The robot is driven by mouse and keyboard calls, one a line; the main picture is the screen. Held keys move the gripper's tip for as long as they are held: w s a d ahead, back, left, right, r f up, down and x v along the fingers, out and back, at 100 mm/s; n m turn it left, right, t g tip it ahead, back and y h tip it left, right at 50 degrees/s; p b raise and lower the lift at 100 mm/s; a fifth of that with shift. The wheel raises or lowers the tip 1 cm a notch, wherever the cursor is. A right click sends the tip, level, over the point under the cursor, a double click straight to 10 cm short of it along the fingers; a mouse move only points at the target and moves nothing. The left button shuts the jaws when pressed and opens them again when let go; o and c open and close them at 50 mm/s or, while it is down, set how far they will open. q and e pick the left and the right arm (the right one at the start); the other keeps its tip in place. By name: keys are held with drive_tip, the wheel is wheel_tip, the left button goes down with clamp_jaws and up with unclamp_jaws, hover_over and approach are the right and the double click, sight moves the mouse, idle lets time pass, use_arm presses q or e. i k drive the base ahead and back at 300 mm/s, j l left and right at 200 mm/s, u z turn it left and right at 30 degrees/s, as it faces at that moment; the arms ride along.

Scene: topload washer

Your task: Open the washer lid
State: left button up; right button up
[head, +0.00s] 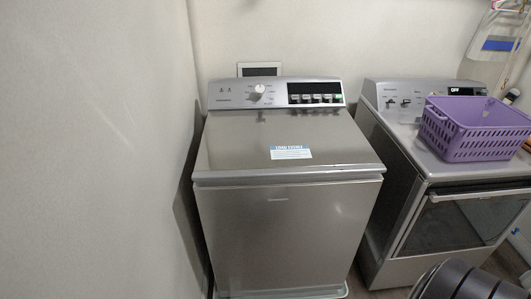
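The topload washer (287,235) is a metallic grey machine in the middle of the head view. Its lid (240,150) is down flat over the top and carries a small white and blue label (291,152). The lid's front edge (288,174) runs along the top of the front panel. The control panel (275,94) with a round knob and a dark display stands behind the lid. A dark rounded part at the bottom right seems to be my own arm. Neither gripper can be seen.
A second front-door machine (440,195) stands to the right, with a purple basket (475,130) on its top. A plain wall (90,150) is close on the left of the washer. A narrow gap separates the two machines.

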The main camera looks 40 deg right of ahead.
sight(239, 144)
drive_tip(key=z, duration=1.15)
